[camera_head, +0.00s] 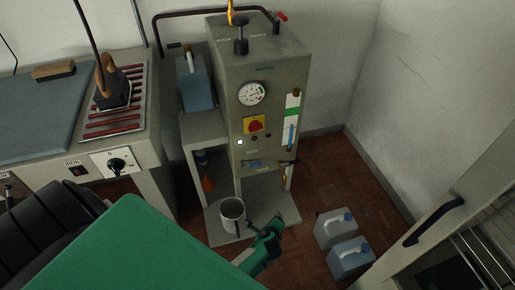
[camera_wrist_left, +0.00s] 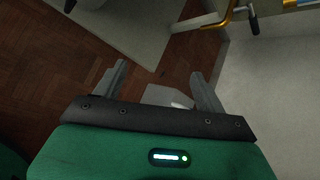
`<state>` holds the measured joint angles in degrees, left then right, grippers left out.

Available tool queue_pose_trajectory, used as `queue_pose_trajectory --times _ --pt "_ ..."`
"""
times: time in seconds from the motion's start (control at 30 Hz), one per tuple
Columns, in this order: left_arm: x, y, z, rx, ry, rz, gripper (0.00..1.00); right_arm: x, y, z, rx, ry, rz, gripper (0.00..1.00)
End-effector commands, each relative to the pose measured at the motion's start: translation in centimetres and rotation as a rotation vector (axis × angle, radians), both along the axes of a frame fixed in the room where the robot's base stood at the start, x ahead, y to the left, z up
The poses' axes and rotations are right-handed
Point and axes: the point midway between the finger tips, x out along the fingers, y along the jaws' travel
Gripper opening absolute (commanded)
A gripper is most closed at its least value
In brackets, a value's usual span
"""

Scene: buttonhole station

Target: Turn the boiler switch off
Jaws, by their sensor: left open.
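The boiler (camera_head: 224,105) is a tall grey cabinet standing against the back wall. Its switch (camera_head: 255,126) is a red knob on a yellow plate, below the round gauge; its exact setting is too small to read. My left gripper (camera_head: 268,243) is low in front of the boiler, well below the switch and apart from it. In the left wrist view, my left gripper (camera_wrist_left: 160,76) has its two fingers spread with nothing held between them. The switch does not show in that view. My right gripper is in neither view.
A metal pot (camera_head: 232,214) stands on the boiler's base shelf. An ironing bench with an iron (camera_head: 112,88) is at left. A grey cabinet with a black handle (camera_head: 434,221) is at right.

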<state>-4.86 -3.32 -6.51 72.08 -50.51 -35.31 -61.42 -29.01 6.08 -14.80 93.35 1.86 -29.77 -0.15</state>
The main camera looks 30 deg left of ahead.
Motion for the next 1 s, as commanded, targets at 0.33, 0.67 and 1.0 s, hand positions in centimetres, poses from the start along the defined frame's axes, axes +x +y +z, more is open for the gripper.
queue_pose_trajectory --times 0.33,0.67,1.0 --pt "9.9 5.1 15.8 0.784 -0.079 -0.092 0.73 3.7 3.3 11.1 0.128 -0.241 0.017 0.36" --pt "9.6 7.8 24.3 1.103 -0.005 0.006 0.73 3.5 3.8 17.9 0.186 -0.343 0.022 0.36" --pt "12.9 11.7 24.7 1.115 -0.001 0.010 0.73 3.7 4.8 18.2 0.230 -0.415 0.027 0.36"
